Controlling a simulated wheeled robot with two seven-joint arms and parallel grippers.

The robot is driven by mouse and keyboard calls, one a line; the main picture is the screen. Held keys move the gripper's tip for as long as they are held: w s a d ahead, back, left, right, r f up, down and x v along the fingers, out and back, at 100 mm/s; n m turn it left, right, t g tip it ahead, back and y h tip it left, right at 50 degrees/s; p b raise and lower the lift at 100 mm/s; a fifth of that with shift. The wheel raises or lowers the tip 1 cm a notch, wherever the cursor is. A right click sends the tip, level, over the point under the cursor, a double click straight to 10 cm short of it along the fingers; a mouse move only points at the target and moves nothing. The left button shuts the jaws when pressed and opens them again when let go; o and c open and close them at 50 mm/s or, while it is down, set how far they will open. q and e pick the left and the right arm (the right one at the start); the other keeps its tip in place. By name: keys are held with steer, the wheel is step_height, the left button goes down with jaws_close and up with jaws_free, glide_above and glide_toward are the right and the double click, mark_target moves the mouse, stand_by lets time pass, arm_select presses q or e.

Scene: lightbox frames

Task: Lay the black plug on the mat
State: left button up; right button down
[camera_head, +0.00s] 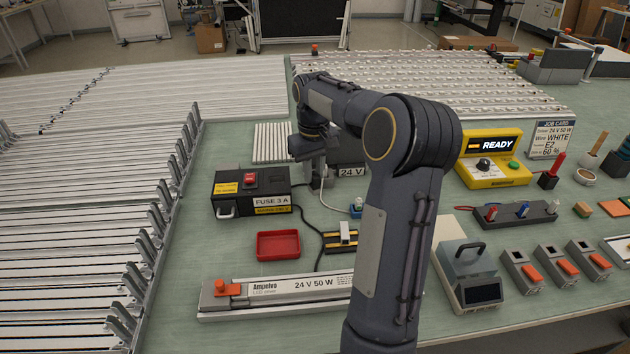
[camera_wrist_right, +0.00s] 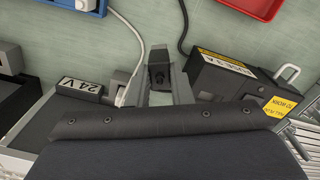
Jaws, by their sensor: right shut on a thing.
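I cannot tell whether the plug touches anything below. No separate mat stands out clearly; the green bench surface (camera_head: 228,330) lies under everything. My left gripper is not in view.
The black fuse box (camera_head: 252,192) is beside the gripper, with a red tray (camera_head: 278,245) in front. A 24 V label (camera_head: 351,172) is to its right. A white cable (camera_wrist_right: 134,52) runs close to the fingers. A long LED driver (camera_head: 275,291) lies nearer me.

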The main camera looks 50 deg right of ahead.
steer(key=shift+w+d+f, duration=0.25)
steer(key=shift+d+f, duration=0.05)
steer(key=shift+f, duration=0.65)
steer(key=shift+w+d+f, duration=0.25)
steer(key=shift+f, duration=0.75)
steer(key=shift+w+d+f, duration=0.25)
steer(key=shift+d+f, duration=0.05)
steer(key=shift+f, duration=0.65)
steer(key=shift+f, duration=0.15)
steer(key=c, duration=1.3)
jaws_free()
